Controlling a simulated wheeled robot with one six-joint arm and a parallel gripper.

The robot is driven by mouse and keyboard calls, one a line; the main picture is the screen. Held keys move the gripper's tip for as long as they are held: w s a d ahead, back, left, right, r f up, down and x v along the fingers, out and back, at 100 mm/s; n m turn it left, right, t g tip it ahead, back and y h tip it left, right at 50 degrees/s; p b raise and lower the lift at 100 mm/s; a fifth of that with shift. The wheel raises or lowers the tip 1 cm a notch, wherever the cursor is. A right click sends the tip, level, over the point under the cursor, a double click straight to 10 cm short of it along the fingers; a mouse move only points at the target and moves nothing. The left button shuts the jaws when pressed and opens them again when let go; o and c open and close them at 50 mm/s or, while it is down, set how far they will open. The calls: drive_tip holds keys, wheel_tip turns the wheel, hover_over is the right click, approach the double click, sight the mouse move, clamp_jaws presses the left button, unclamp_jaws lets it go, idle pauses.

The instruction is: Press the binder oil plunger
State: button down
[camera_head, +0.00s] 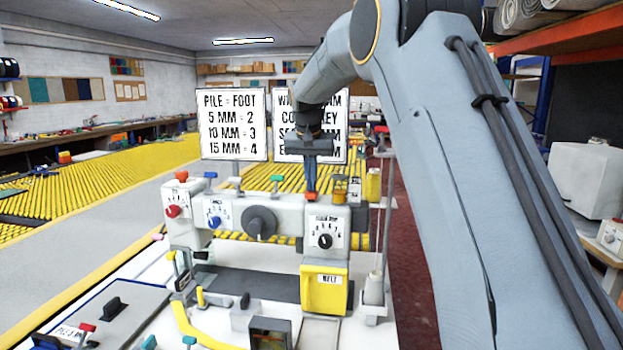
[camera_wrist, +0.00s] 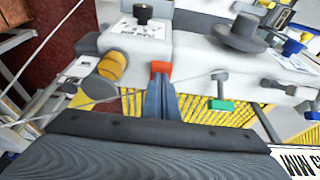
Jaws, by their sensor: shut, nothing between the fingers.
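The binding machine (camera_head: 285,225) is a white body with dials and a yellow lower front cover. A small red-orange cap, which looks like the oil plunger (camera_head: 311,196), is on top of its right head. It also shows in the wrist view (camera_wrist: 161,67). My gripper (camera_head: 311,188) points down from above with its blue-grey fingers together. In the wrist view its fingertips (camera_wrist: 159,80) meet or overlap the cap. I cannot tell whether they touch it or how far it is pressed. The gripper hides part of the cap.
A yellow knob (camera_wrist: 113,65) is beside the cap. A green-tipped lever (camera_wrist: 221,104) and a grey handwheel (camera_wrist: 240,35) are on the other side. A thread stand with a white cone (camera_head: 373,290) is right of the machine. Two signs (camera_head: 232,125) stand behind it.

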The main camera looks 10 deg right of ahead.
drive_tip(key=shift+s+f+p, duration=0.15)
drive_tip(key=shift+f+p, duration=0.1)
drive_tip(key=shift+p, duration=0.2)
wheel_tip(320, 180, up, 5)
drive_tip(key=shift+a+r+p, duration=0.1)
drive_tip(key=shift+r+p, duration=0.05)
drive_tip(key=shift+p, duration=0.85)
drive_tip(key=d+b+v, duration=0.1)
drive_tip(key=b+v, duration=0.2)
drive_tip(key=v, duration=0.6)
drive_tip(key=shift+a, duration=0.5)
drive_tip(key=shift+r, duration=0.1)
drive_tip(key=s+f+n+g+b, duration=0.1)
drive_tip(key=s+f, duration=0.6)
drive_tip(key=f, duration=0.4)
drive_tip(key=s+f+n, duration=0.2)
drive_tip(key=s+f, duration=0.6)
drive_tip(key=f, duration=0.2)
drive_tip(key=s+f, duration=0.7)
drive_tip(key=s, duration=0.3)
drive_tip(key=s+f+n+y, duration=0.1)
drive_tip(key=s+f, duration=0.6)
drive_tip(key=s, duration=0.4)
drive_tip(key=shift+d+f+n+g+b, duration=0.3)
drive_tip(key=shift+d+g+b, duration=0.1)
drive_tip(key=shift+b, duration=0.05)
